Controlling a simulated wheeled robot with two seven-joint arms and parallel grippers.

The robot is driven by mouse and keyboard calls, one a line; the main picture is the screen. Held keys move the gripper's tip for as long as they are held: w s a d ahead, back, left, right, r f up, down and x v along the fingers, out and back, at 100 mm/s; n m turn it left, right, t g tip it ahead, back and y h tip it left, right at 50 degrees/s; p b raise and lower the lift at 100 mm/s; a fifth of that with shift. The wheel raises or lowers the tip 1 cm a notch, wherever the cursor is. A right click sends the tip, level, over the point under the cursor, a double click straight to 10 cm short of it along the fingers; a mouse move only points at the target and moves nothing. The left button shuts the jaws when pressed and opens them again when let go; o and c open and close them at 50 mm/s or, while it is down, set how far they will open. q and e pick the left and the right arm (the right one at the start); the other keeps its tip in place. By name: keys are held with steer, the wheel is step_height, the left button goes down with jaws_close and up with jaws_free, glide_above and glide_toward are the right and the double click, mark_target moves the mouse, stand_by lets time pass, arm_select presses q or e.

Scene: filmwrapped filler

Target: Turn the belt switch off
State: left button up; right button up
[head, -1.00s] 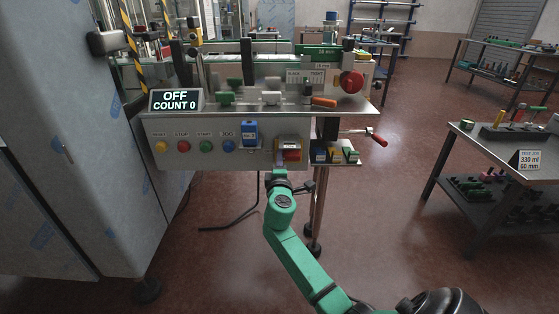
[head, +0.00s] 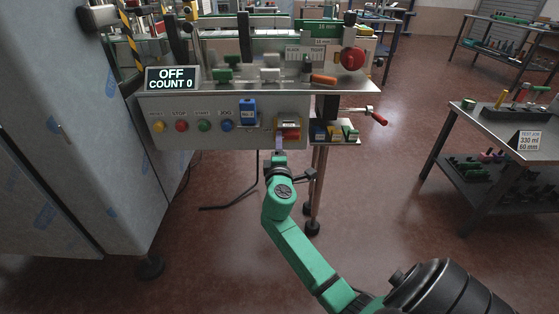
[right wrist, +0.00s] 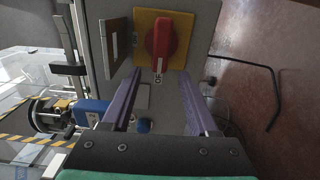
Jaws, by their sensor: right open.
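The belt switch is a red rotary knob on a yellow plate, at the right end of the grey control panel in the head view (head: 289,134). The display (head: 171,78) reads OFF, COUNT 0. My left gripper is not in view.
Yellow, red, green and blue buttons (head: 204,125) and a blue lock-like box (head: 248,112) sit left of the switch. A red-handled crank (head: 377,117) and small colored bins (head: 334,133) are to the right. A grey cabinet (head: 70,130) stands left.

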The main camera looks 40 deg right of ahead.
steer(key=v, duration=1.1)
steer(key=s+a+f+m+g+y, duration=0.1)
steer(key=s+a+f+g+y, duration=0.15)
steer(key=f, duration=0.95)
steer(key=s+a+f+m+g+y, duration=0.1)
steer(key=s+f+g+y, duration=0.15)
steer(key=f, duration=1.05)
steer(key=s+a+f+m+g+y, duration=0.1)
steer(key=s+a+f+g+y, duration=0.15)
steer(key=f, duration=0.95)
steer(key=s+a+f+m+g+y, duration=0.1)
steer(key=s+f+m+g+y, duration=0.15)
steer(key=s+f, duration=0.8)
steer(key=s+a+f+m+g+y, duration=0.1)
steer(key=s+f+m+g, duration=0.2)
steer(key=s+f, duration=0.75)
arm_select(q)
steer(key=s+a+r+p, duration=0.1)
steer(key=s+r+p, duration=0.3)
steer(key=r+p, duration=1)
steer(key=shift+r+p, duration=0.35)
steer(key=shift+p, duration=0.9)
arm_select(e)
steer(key=s+r, duration=0.3)
steer(key=r, duration=0.6)
steer(key=s+d+r, duration=0.1)
steer(key=s+r, duration=0.3)
steer(key=r, duration=0.5)
steer(key=shift+s+d, duration=0.15)
steer(key=shift+s, duration=0.1)
